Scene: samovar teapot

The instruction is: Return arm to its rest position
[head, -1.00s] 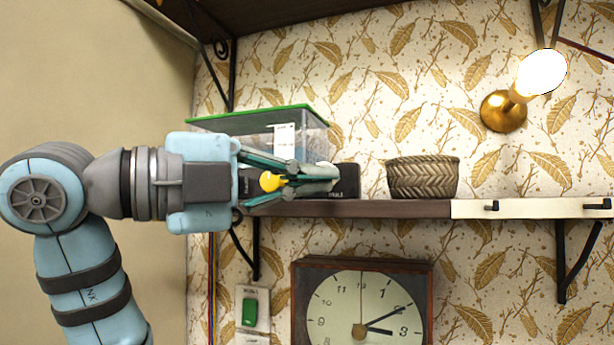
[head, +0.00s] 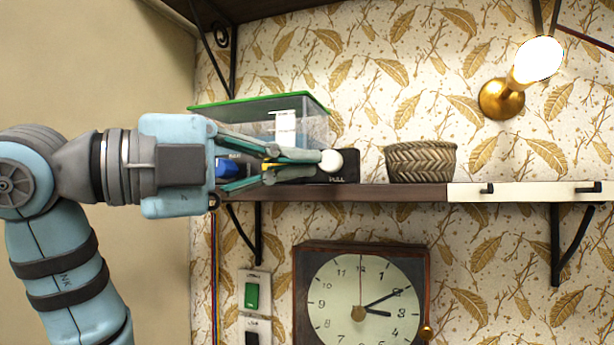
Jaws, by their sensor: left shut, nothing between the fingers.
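My left gripper (head: 276,165) comes in from the left, level with the wall shelf (head: 400,193). Its fingers point right and are shut with nothing between them. They lie in front of a dark box (head: 348,168) on the shelf and hide much of it. A white ball-shaped knob (head: 331,161) shows just right of the fingertips. A yellow part (head: 290,154) and a blue part (head: 230,168) show around the fingers. Whether the fingers touch any of these I cannot tell. My right gripper is not in view.
A clear case with a green rim (head: 262,103) stands behind the gripper on the shelf. A woven basket (head: 420,164) stands to the right. A square clock (head: 362,300) and a green switch (head: 251,296) are below. A lit wall lamp (head: 502,98) is at upper right.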

